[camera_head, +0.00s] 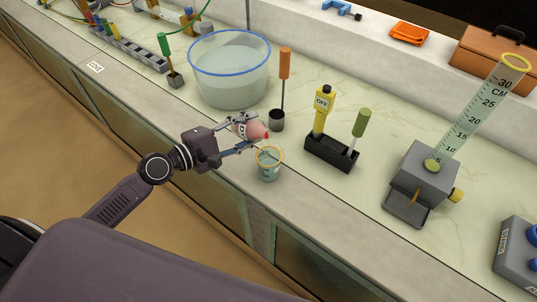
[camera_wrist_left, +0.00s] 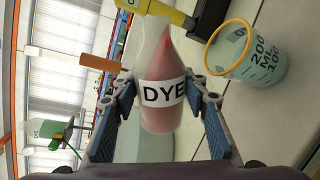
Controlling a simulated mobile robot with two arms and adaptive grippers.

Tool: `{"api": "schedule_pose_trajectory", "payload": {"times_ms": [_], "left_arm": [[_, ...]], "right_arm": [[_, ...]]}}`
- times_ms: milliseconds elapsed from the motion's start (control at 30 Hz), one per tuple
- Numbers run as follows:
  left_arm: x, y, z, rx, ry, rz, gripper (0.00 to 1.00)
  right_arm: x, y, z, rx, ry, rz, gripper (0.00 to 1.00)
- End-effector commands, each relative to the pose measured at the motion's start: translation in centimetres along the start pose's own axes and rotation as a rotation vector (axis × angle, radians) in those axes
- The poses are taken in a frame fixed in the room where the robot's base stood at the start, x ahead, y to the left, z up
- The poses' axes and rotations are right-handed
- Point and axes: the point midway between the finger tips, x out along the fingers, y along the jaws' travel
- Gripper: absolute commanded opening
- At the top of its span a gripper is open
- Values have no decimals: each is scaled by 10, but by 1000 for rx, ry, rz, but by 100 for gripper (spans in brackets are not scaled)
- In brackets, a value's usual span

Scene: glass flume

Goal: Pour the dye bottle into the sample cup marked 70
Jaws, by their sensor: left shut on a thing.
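My left gripper (camera_head: 246,133) is shut on the pink dye bottle (camera_head: 257,130), which lies tilted nearly on its side, its red tip pointing right. In the left wrist view the bottle (camera_wrist_left: 161,104) shows a white "DYE" label between the two fingers (camera_wrist_left: 160,98). A clear sample cup (camera_head: 268,168) with an orange rim stands upright on the counter's front edge area, just below and right of the bottle's tip. In the wrist view the cup (camera_wrist_left: 250,58) shows "200 ML 100"; no 70 is readable. I cannot tell whether it holds dye. My right gripper is not in view.
A blue-rimmed water basin (camera_head: 230,85) stands behind the bottle. An orange-handled tool in a dark cup (camera_head: 277,120) is close behind. A black holder (camera_head: 331,153) with yellow and green-handled tools stands right, before a graduated glass flume (camera_head: 486,105).

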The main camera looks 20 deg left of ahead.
Motion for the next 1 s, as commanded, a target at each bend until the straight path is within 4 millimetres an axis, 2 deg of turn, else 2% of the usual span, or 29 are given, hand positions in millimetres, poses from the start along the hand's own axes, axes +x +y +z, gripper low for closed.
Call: {"api": "schedule_pose_trajectory", "payload": {"times_ms": [1000], "left_arm": [[0, -1, -1, 61, 14, 0, 16]], "right_arm": [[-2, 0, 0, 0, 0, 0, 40]]}}
